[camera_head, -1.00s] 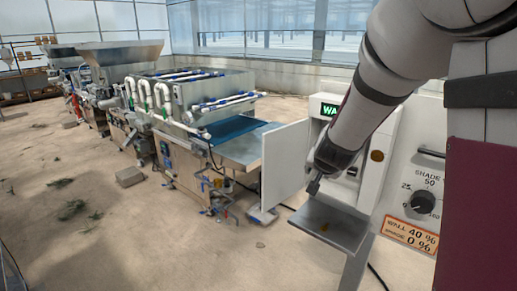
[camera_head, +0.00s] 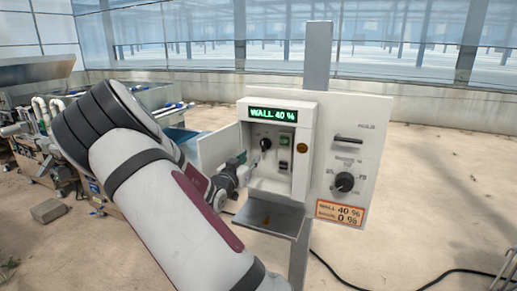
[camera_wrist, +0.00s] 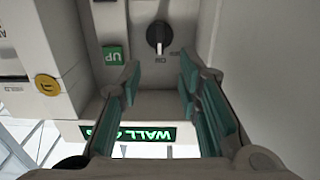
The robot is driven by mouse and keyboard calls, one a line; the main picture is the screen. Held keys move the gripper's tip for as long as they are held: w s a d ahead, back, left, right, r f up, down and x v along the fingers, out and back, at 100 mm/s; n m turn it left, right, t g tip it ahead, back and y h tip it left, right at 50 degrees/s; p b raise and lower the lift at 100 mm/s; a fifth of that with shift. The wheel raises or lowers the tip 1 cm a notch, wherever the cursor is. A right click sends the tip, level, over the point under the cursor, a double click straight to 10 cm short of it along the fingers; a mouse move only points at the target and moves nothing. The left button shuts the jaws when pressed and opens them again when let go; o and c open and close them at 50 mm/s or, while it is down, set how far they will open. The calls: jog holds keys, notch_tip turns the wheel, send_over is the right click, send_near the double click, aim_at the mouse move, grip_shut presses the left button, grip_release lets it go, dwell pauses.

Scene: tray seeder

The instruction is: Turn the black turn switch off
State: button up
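The black turn switch (camera_head: 265,144) is on the back panel inside the open control box, under the green display. In the wrist view the turn switch (camera_wrist: 158,38) has a white pointer line and appears upside down, at top centre. My gripper (camera_head: 250,165) is at the box opening, just below and left of the switch. In the wrist view my gripper (camera_wrist: 160,75) is open, its teal-padded fingers apart with nothing between them. The switch shows beyond the gap between the fingertips, and no contact is visible.
A green UP button (camera_head: 284,140) is right of the switch. The box door (camera_head: 220,147) stands open on the left. A metal shelf (camera_head: 272,218) juts out below. A black dial (camera_head: 344,182) and a handle (camera_head: 348,140) are on the right panel. The display (camera_head: 273,115) reads WALL 40 %.

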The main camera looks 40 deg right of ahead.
aim_at(263, 146)
jog(key=p+x, duration=0.1)
jog(key=x, duration=1)
jog(key=shift+d, duration=0.2)
grip_shut()
